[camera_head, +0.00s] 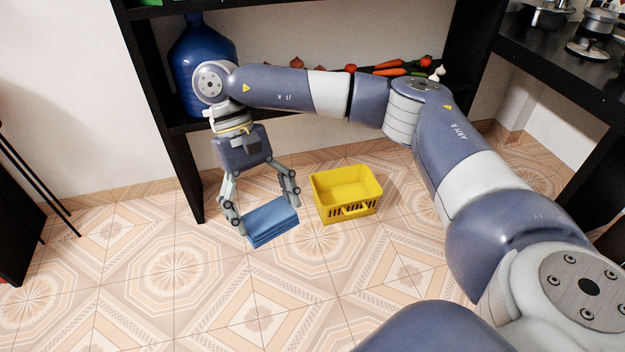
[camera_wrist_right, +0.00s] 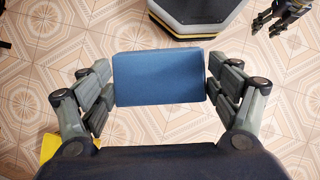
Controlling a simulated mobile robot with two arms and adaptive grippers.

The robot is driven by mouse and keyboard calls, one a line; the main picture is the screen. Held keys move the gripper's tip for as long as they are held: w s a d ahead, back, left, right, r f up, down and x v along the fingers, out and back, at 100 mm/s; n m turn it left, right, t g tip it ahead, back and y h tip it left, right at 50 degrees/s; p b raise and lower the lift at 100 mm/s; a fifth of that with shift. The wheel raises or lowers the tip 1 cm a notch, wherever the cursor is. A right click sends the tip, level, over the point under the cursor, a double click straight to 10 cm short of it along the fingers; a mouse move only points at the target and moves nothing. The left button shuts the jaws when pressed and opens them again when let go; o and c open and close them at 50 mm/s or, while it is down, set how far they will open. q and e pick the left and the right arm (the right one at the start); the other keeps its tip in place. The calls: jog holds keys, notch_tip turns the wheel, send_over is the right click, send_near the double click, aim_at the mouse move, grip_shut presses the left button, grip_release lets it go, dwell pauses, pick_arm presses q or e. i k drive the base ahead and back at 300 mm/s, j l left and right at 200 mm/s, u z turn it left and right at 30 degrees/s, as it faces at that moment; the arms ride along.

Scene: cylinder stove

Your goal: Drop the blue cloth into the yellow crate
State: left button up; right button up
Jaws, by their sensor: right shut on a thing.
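The blue cloth (camera_head: 271,222) is a folded, flat block. My right gripper (camera_head: 268,214) is shut on it, with a finger at either end, and holds it to the left of the yellow crate. In the right wrist view the cloth (camera_wrist_right: 159,78) sits level between the two fingers. The yellow crate (camera_head: 344,210) stands upright on the floor, open at the top, and looks empty. A corner of the crate (camera_wrist_right: 58,146) shows at lower left in the wrist view, partly hidden by the gripper. My left gripper (camera_wrist_right: 268,25) shows small at the wrist view's top right; its opening is unclear.
A black shelf (camera_head: 188,165) behind holds a big blue bottle (camera_head: 188,60) and several vegetables (camera_head: 390,71). A black stove counter (camera_head: 560,62) with pots is at right. Dark thin legs (camera_head: 40,180) stand at left. The tiled floor in front is clear.

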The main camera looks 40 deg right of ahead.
aim_at(346, 199)
jog(key=z, duration=1.4)
